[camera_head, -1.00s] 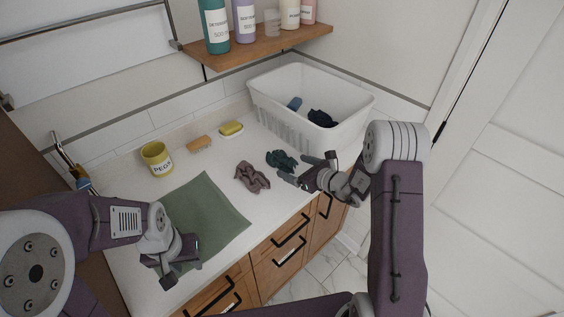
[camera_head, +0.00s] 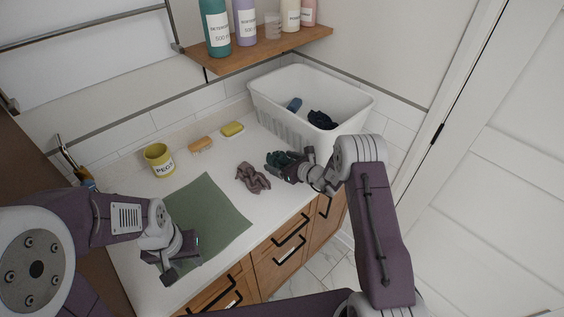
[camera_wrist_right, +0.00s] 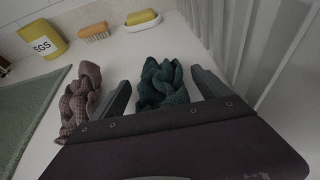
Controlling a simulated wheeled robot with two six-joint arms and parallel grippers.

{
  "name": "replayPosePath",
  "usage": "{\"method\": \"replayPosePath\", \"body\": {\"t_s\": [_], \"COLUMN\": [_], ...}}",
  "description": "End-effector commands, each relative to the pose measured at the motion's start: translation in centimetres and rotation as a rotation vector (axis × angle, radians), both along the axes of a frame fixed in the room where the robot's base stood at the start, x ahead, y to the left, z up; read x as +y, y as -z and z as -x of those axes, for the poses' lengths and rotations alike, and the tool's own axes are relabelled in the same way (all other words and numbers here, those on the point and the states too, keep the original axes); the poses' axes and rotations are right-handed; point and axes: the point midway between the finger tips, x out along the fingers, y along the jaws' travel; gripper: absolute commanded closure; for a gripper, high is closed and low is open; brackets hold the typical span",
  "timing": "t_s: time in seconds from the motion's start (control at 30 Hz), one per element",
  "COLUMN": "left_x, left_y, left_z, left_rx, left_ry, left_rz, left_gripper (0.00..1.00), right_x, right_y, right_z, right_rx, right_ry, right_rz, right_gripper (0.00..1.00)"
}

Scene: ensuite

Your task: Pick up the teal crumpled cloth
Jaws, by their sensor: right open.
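The teal crumpled cloth (camera_wrist_right: 163,84) lies on the white countertop. In the right wrist view it sits between the two open fingers of my right gripper (camera_wrist_right: 162,92), with a gap visible on the right side. In the head view the cloth (camera_head: 276,158) is partly hidden by my right gripper (camera_head: 287,165), which reaches it from the right. Whether the fingers touch it is not clear. My left gripper (camera_head: 176,262) is over the near edge of the green mat, away from the cloth; its fingertips are hard to make out.
A mauve crumpled cloth (camera_head: 252,177) lies just left of the teal one. A white basket (camera_head: 290,127) holding dark items stands close behind. A yellow pegs cup (camera_head: 158,160), a brush (camera_head: 201,144) and a sponge on a dish (camera_head: 232,130) stand farther back. A green mat (camera_head: 215,215) covers the left counter.

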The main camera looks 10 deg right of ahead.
Motion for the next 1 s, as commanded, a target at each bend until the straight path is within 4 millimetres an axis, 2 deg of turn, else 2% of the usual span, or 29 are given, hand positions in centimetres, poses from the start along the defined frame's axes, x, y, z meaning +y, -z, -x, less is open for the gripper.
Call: {"method": "replayPosePath", "body": {"t_s": [0.1, 0.33, 0.67, 0.77, 0.9, 1.0], "left_x": [0.0, 0.0, 0.0, 0.0, 0.0, 0.0], "left_y": [0.0, 0.0, 0.1, 0.3, 0.8, 1.1], "left_z": [0.0, 0.0, 0.0, 0.0, 0.0, 0.0], "left_rx": [0.0, 0.0, 0.0, 0.0, 0.0, 0.0], "left_ry": [0.0, 0.0, 0.0, 0.0, 0.0, 0.0], "left_rz": [0.0, 0.0, 0.0, 0.0, 0.0, 0.0], "left_gripper": [0.64, 0.64, 0.64, 0.64, 0.64, 0.64], "right_x": [0.0, 0.0, -0.1, 0.0, 0.0, -1.4], "right_y": [0.0, 0.0, -0.4, -1.5, -4.1, -5.3], "right_z": [0.0, 0.1, 0.0, 0.0, 0.0, 1.7], "right_rx": [0.0, 0.0, 0.0, -0.002, -0.006, -0.001], "right_ry": [0.0, 0.0, 0.0, 0.0, 0.0, 0.004], "right_rz": [0.0, 0.0, 0.0, 0.0, 0.0, -0.001], "right_gripper": [0.13, 0.77, 0.79, 0.79, 0.79, 0.79]}}
